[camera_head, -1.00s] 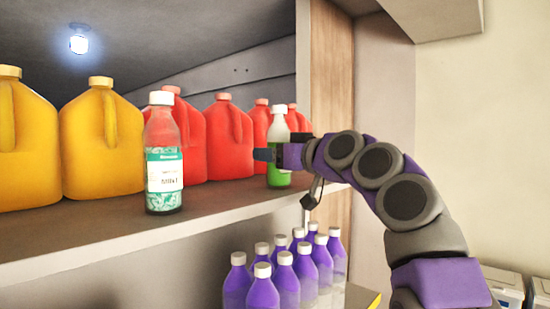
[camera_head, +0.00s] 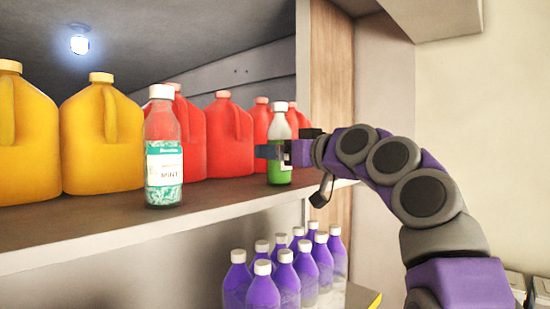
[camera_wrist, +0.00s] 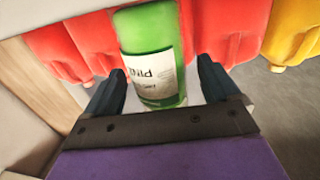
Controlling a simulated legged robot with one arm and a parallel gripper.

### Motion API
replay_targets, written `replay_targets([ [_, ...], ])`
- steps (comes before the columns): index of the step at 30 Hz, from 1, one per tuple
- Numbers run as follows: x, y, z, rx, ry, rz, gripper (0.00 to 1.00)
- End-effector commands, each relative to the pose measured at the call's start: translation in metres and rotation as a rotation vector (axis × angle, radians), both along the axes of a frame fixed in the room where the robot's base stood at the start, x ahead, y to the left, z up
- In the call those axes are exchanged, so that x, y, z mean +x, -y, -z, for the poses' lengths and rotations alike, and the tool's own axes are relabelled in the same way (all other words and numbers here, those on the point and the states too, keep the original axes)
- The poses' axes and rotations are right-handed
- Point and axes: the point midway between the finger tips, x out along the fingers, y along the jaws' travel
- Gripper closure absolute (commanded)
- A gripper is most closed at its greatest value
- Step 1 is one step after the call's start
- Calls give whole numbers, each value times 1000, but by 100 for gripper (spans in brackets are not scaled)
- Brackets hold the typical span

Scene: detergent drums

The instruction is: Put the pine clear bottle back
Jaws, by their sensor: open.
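The pine bottle (camera_head: 279,130) has a white cap and green contents and stands upright on the upper shelf, near its right end. In the wrist view the green bottle (camera_wrist: 157,92), its label reading "PINE", is between the two dark fingers. My gripper (camera_head: 272,152) is at the bottle's height, and in the wrist view my gripper (camera_wrist: 158,90) is open with a finger on each side of the bottle. Gaps show between the fingers and the bottle. A mint bottle (camera_head: 163,165) with a white cap stands to the left near the shelf's front edge.
Red jugs (camera_head: 229,140) stand behind the bottles, and yellow jugs (camera_head: 101,138) stand at the left. Several purple bottles (camera_head: 285,280) stand below the shelf (camera_head: 130,220). A wooden upright (camera_head: 331,80) bounds the shelf's right. Bare shelf lies between the mint and pine bottles.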

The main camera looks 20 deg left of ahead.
Motion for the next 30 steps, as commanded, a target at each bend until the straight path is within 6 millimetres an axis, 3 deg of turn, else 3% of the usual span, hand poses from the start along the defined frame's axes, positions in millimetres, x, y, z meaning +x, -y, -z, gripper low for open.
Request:
replay_targets([
  [13, -43, 75, 2, 0, 1, -1, 11],
  [25, -48, 84, 2, -4, -7, 1, 11],
  [30, -41, 89, 28, -36, -101, 32, 11],
])
